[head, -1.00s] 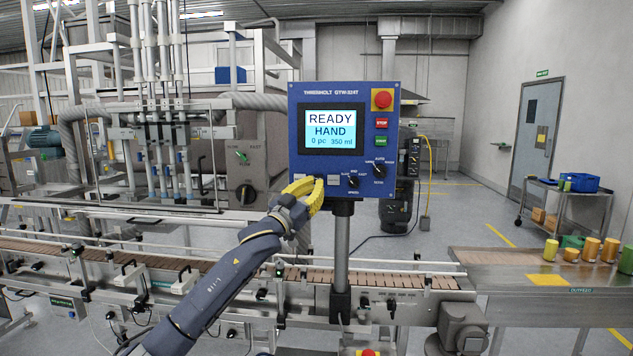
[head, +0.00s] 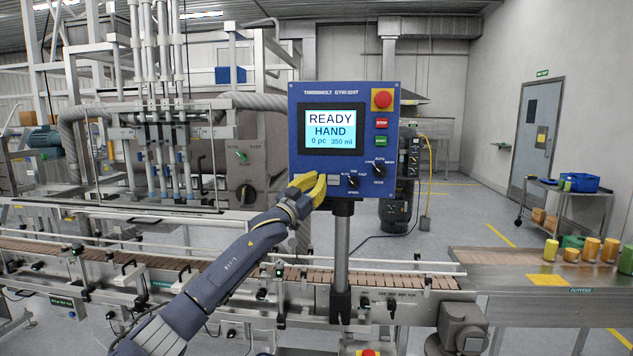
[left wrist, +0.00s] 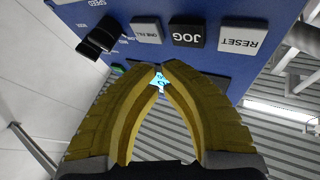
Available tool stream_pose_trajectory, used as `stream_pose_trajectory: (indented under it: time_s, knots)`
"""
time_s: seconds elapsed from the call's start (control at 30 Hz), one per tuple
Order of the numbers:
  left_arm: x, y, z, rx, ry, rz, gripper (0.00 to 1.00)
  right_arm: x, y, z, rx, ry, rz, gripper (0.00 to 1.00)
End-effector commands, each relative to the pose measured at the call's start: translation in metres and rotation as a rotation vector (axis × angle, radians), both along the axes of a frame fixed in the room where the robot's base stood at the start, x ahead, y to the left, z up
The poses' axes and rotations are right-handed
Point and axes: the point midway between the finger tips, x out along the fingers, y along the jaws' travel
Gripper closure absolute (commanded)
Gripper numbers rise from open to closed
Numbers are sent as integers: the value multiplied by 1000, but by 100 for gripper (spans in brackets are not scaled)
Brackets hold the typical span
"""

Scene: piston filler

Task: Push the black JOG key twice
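The black JOG key (left wrist: 187,32) shows in the left wrist view, upside down, in a row on the blue control panel (head: 294,130), between the pale RESET key (left wrist: 243,38) and the pale ONE FILL key (left wrist: 145,30). My left gripper (left wrist: 160,66) has yellow fingers with their tips together and nothing held. In that view the tips lie below the JOG key, and I cannot tell if they touch the panel. In the head view my left gripper (head: 318,186) covers the lower left of the panel and hides the JOG key. My right gripper is out of view.
The screen (head: 332,130) reads READY, HAND, 0 pc, 350 ml. A red mushroom button (head: 382,99) sits at the panel's upper right. Selector knobs (head: 353,181) are right of the keys. A conveyor (head: 400,281) runs below the panel.

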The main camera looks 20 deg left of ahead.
Motion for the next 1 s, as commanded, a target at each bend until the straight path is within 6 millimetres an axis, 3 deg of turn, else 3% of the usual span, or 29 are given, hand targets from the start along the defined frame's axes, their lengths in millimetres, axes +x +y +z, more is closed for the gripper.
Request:
stream_pose_trajectory:
  time_s: [0.3, 0.7, 0.73, 0.8, 1.0]
  knots:
    - [17, 3, 0, 0, 0, 0, 100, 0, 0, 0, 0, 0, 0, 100]
    - [19, 3, 0, 0, -1, 0, 100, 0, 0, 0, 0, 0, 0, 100]
    - [19, 3, 0, 0, -1, 0, 95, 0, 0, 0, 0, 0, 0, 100]
    - [19, 3, 0, 0, -1, 0, 100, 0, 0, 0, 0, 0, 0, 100]
    - [19, 3, 0, 0, -1, 0, 100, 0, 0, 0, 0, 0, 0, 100]
